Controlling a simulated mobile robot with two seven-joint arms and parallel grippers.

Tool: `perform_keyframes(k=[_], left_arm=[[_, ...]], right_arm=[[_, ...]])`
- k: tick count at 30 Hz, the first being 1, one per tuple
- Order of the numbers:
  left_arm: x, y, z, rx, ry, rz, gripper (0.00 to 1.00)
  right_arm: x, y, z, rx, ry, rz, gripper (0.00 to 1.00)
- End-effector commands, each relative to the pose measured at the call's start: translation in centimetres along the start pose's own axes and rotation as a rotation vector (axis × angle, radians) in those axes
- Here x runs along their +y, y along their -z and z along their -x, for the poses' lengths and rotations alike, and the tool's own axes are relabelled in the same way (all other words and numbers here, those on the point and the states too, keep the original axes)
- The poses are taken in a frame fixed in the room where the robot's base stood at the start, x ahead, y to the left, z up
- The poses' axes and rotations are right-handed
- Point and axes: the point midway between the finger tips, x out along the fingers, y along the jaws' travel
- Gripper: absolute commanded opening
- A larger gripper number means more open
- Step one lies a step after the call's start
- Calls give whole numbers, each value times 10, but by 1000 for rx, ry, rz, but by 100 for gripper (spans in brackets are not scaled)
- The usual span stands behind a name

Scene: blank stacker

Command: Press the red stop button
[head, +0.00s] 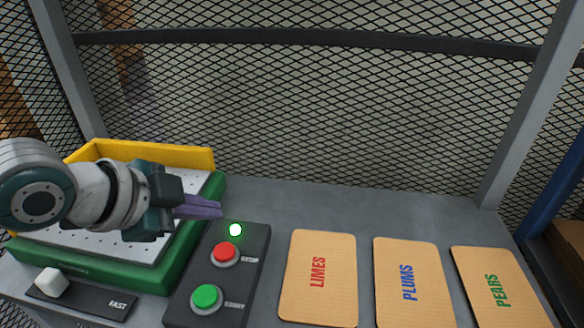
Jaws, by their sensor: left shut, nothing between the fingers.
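The red stop button (225,252) sits on a dark control box (255,272) at the lower middle left. A green button (206,297) is below it on the same box. My right gripper is not in view.
A green machine with a white perforated top (60,243) and yellow guard (185,157) stands under my left arm. A white knob (52,282) is on a "FAST" panel. Cards marked LIMES (318,300), PLUMS (408,300) and PEARS (510,310) lie right. Mesh fencing stands behind.

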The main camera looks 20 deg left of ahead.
Motion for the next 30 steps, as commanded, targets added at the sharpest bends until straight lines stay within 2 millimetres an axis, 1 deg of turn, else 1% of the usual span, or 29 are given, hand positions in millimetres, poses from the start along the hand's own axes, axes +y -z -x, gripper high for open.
perform_keyframes(k=[1, 3, 6, 10, 15, 30], left_arm=[[8, -8, -11, 1, 0, 1, 0], [13, -13, -18, 1, 0, 1, 0], [20, -20, -27, 1, 0, 0, 0], [26, -26, -36, -1, -1, 0, 0], [30, -30, -41, 0, 0, 0, 0], [29, -29, -41, 0, 0, 0, 0]], right_arm=[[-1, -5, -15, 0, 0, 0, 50], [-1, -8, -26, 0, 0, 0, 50], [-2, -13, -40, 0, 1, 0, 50], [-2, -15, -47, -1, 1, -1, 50], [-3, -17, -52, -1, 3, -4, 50], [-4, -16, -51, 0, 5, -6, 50]])
